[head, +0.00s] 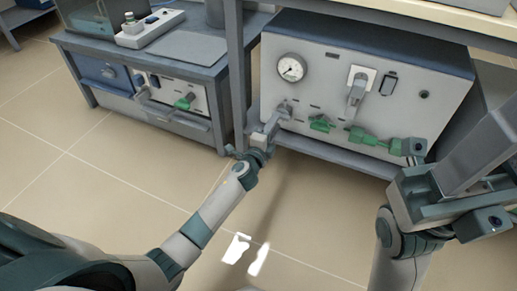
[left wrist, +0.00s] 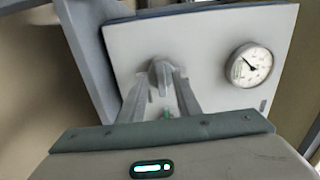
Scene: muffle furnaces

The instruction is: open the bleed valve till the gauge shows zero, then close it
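The round white pressure gauge (head: 291,68) sits at the upper left of the grey panel, and in the left wrist view it is at the right (left wrist: 249,65). Its needle is visible, but the numbers are too small to read. A grey valve knob (left wrist: 160,74) sticks out of the panel below the gauge in the head view. My left gripper (head: 281,112) is at this knob. In the left wrist view its two fingers (left wrist: 163,88) stand apart, one each side of the knob; firm contact cannot be made out. My right arm is at the right; its fingertips are not clear.
Green handles (head: 320,123) line the panel's lower edge, and a grey lever on a white plate (head: 358,83) is above them. A low bench (head: 190,55) with smaller units stands at the left. A table leg (head: 236,75) rises just left of the panel. The tiled floor in front is clear.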

